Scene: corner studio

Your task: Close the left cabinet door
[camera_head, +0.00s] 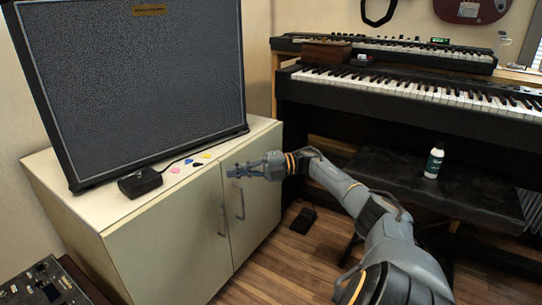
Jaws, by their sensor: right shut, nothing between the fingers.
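The pale cabinet (62,205) stands at the left with two front doors. Its left door (165,245) has a vertical metal handle (222,220) near its right edge. The door looks about flush with the front; I cannot tell whether a small gap is left. The right door (262,205) looks shut, with its handle (240,205) beside the seam. My right gripper (232,171) is shut and empty, near the top of the seam between the doors, above the handles. I cannot tell whether it touches a door. My left gripper is not in view.
A large speaker (135,85), a black box with a cable (140,182) and several coloured picks (188,161) are on the cabinet. A piano (400,90), a dark bench (400,170) with a bottle (434,163), and a floor pedal (303,220) are to the right.

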